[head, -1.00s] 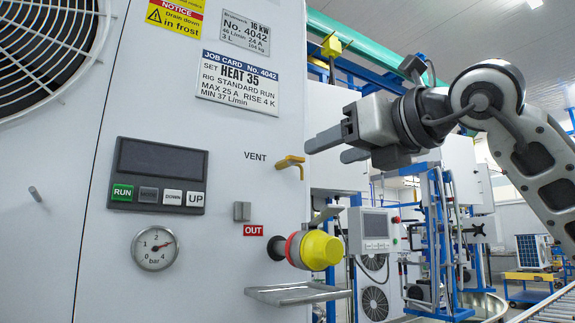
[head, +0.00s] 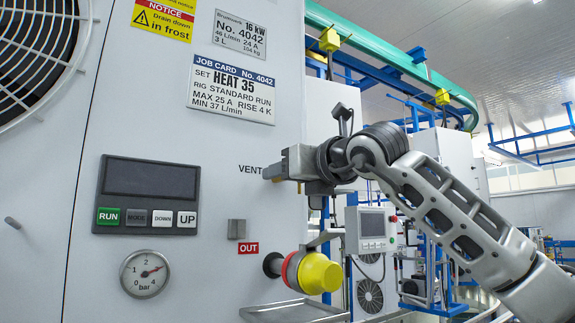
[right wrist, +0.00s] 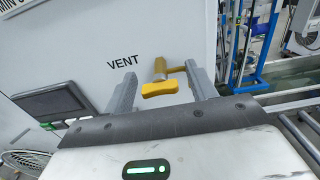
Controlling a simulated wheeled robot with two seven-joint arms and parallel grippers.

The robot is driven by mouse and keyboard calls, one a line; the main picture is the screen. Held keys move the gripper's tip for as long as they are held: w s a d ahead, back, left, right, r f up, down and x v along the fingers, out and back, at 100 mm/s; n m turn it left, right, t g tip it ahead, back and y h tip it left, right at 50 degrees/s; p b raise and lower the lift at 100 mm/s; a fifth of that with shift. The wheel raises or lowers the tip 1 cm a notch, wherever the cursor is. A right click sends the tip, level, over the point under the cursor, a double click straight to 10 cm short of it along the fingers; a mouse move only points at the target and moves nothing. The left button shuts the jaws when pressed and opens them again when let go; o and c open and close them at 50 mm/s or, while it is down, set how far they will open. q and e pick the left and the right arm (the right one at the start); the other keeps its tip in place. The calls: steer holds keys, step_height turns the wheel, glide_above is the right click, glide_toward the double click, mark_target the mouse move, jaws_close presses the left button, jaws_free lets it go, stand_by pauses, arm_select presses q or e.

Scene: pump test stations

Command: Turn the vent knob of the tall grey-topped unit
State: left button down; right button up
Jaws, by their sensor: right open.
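The yellow vent knob (right wrist: 161,88) sticks out from the white unit's side panel beside the printed word VENT. In the right wrist view it lies between the two fingers of my right gripper (right wrist: 161,72), with visible gaps. The right gripper is open. In the head view this gripper (head: 272,170) is at the panel just right of the VENT label and hides the knob. The unit's front (head: 145,125) shows a job card No. 4042; its top is out of view. My left gripper is not in view.
A display with RUN, MODE, DOWN and UP buttons (head: 147,195) and a pressure gauge (head: 145,273) are to the left. Below the gripper are a yellow-capped red outlet fitting (head: 318,273) and a metal tray (head: 295,312). Blue frames and other units stand to the right.

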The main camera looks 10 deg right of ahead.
steer(key=shift+w+a, duration=0.2)
steer(key=shift+w, duration=0.3)
steer(key=c, duration=1)
